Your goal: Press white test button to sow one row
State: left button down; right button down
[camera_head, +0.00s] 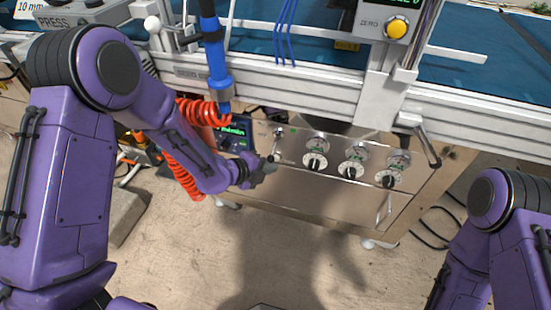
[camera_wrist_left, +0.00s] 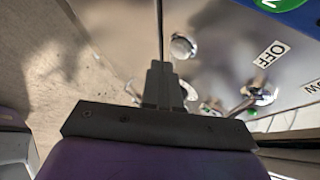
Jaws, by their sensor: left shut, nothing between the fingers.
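My left gripper (camera_head: 265,170) is shut and empty, its dark fingertips close to the left part of the steel control panel (camera_head: 335,203). In the left wrist view the shut fingers (camera_wrist_left: 162,75) point at the panel. A pale, shiny round button (camera_wrist_left: 184,46) sits just beyond and to the right of the fingertips there; I cannot tell whether they touch it. It looks like the white test button, but its label is not readable. In the head view the fingers crowd that spot, so the button is not clearly seen. My right gripper is out of view.
Three black knobs (camera_head: 351,170) with dials sit right of the gripper. A toggle switch (camera_wrist_left: 258,95) with an OFF label (camera_wrist_left: 271,54) is near the button. A red coiled hose (camera_head: 183,172) hangs by my left forearm. A white rail (camera_head: 300,90) runs above the panel.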

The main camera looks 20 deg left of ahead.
pick_arm(q)
jog(key=shift+w, duration=0.4)
jog(key=shift+w+d+r, duration=0.1)
jog(key=shift+w, duration=0.5)
dwell(0.8)
jog(key=s, duration=0.7)
jog(key=shift+f, duration=0.2)
dwell(0.7)
dwell(0.7)
